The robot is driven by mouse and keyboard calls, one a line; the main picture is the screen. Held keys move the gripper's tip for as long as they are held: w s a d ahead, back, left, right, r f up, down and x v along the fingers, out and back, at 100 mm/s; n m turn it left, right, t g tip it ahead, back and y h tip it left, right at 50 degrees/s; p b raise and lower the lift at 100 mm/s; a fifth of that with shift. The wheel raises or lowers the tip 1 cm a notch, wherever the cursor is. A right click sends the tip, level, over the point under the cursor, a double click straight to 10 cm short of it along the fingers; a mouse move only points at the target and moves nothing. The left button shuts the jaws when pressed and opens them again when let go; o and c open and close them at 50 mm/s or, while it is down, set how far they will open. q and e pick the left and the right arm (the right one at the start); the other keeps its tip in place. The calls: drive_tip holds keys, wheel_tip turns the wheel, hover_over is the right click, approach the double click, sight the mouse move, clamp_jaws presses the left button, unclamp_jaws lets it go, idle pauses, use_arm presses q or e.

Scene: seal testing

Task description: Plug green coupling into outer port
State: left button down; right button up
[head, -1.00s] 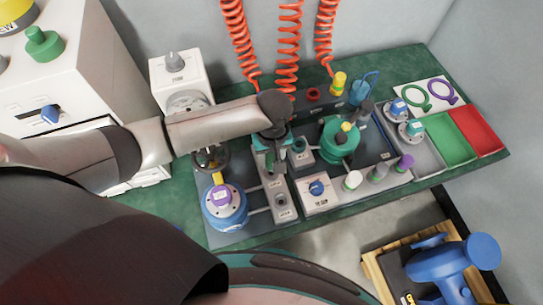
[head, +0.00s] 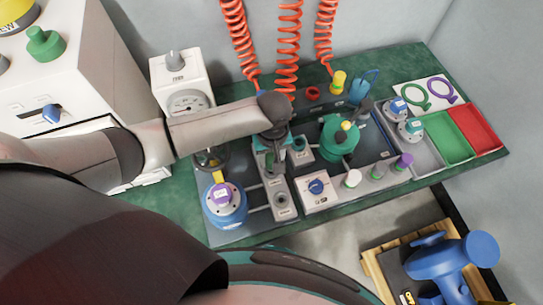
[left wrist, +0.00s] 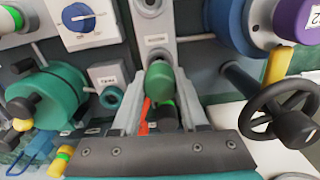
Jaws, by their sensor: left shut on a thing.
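My left gripper (head: 272,160) hangs over the grey port block (head: 284,212) near the middle of the bench. In the left wrist view the gripper (left wrist: 161,118) has its two fingers closed around the green coupling (left wrist: 159,80), which points toward the block. The coupling overlaps the block in this view, and I cannot tell whether its tip touches it. One round port (head: 282,199) shows open at the block's near end, and a port also shows at the top of the left wrist view (left wrist: 150,5). My right gripper is not in view.
A blue vessel (head: 224,207) and a handwheel stand left of the block. A green vessel (head: 338,143) and a blue-knob box (head: 316,188) stand to the right. Orange coiled hoses (head: 288,45) hang behind. Green (head: 449,140) and red trays (head: 478,130) lie far right.

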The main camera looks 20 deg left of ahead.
use_arm(q)
drive_tip(key=shift+f, duration=1.1)
drive_tip(key=shift+c, duration=1.8)
unclamp_jaws()
wheel_tip(320, 180, up, 15)
drive_tip(key=p, duration=0.5)
drive_tip(key=shift+r, duration=0.15)
drive_tip(key=shift+d, duration=0.1)
